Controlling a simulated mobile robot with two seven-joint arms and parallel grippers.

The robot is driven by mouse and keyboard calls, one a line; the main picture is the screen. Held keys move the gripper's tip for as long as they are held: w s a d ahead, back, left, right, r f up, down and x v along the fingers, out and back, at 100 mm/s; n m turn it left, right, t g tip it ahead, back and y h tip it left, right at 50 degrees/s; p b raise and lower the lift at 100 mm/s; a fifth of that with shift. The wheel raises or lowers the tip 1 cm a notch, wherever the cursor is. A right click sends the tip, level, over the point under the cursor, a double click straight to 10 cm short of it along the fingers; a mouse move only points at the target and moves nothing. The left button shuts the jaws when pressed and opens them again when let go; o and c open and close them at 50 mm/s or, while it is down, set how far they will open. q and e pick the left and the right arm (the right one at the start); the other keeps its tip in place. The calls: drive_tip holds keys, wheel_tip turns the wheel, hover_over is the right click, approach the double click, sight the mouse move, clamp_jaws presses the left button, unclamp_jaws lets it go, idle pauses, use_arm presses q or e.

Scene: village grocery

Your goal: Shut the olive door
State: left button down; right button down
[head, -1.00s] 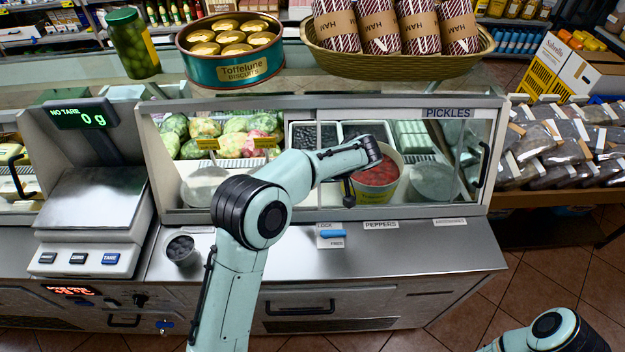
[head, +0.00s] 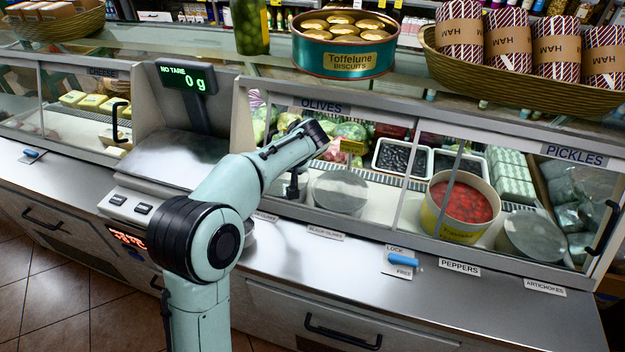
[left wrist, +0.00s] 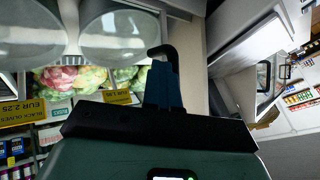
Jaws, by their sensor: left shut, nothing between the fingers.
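The olive door is the sliding glass pane (head: 375,190) under the OLIVES label of the counter case. An upright edge shows behind the PICKLES glass, so the olive door seems slid partly right, leaving a gap at its left. My left gripper (head: 293,187) is shut and empty, low in front of the glass near the left part of the olive section. In the left wrist view its dark fingers (left wrist: 163,88) are together, beside a black hooked piece (left wrist: 164,51) that looks like the door handle. Whether they touch, I cannot tell. My right gripper is out of view.
The scale (head: 187,78) stands left of the case, close to my left arm. The PICKLES door with its black handle (head: 603,226) is at the right. A blue lock tab (head: 402,260) sits on the steel ledge. A biscuit tin (head: 343,45) and ham basket (head: 440,55) stand on top.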

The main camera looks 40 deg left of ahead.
use_arm(q)
drive_tip(key=s+a, duration=0.3)
drive_tip(key=a, duration=0.4)
drive_tip(key=shift+s+a, duration=0.2)
drive_tip(key=shift+s, duration=0.1)
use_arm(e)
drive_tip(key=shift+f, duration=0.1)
use_arm(q)
drive_tip(key=shift+a+r, duration=0.1)
drive_tip(key=shift+r, duration=0.05)
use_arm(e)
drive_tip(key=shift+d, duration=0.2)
